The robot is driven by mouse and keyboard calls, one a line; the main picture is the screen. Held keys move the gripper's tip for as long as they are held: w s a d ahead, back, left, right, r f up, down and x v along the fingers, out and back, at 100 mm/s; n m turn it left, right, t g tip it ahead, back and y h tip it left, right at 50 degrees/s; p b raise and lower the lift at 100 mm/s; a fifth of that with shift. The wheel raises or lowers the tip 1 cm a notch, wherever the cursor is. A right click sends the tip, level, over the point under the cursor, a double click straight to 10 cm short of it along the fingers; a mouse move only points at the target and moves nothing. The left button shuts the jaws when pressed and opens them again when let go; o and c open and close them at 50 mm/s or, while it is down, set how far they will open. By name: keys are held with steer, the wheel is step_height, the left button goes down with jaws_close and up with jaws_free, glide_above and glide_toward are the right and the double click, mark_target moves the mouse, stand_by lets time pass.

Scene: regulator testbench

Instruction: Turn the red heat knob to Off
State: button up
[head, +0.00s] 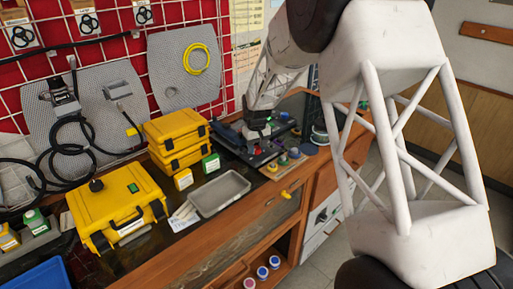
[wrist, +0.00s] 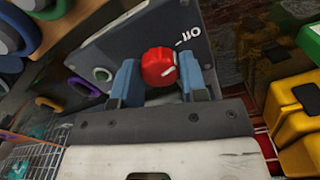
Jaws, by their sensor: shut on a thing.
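The red heat knob (wrist: 158,66) sits on a dark grey panel (wrist: 115,45) in the wrist view. My gripper (wrist: 160,78) is shut on it, with one blue-grey finger on each side. A short white mark on the knob's face points toward the lower right of the picture. The white "Off" label (wrist: 190,38) and a small white tick are printed on the panel to the upper right of the knob. The mark does not line up with the label. In the head view my gripper is small at the dark testbench unit (head: 270,140), and its fingers are hard to make out.
In the head view, yellow cases (head: 178,135) are stacked left of the testbench. A grey tray (head: 220,192) lies in front of them. Several coloured rings and caps lie near the bench's right end. In the wrist view, yellow boxes (wrist: 295,105) stand to the right.

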mark_target(257, 148)
steer(key=o, duration=0.9)
steer(key=shift+r, duration=0.15)
steer(key=shift+r, duration=3.8)
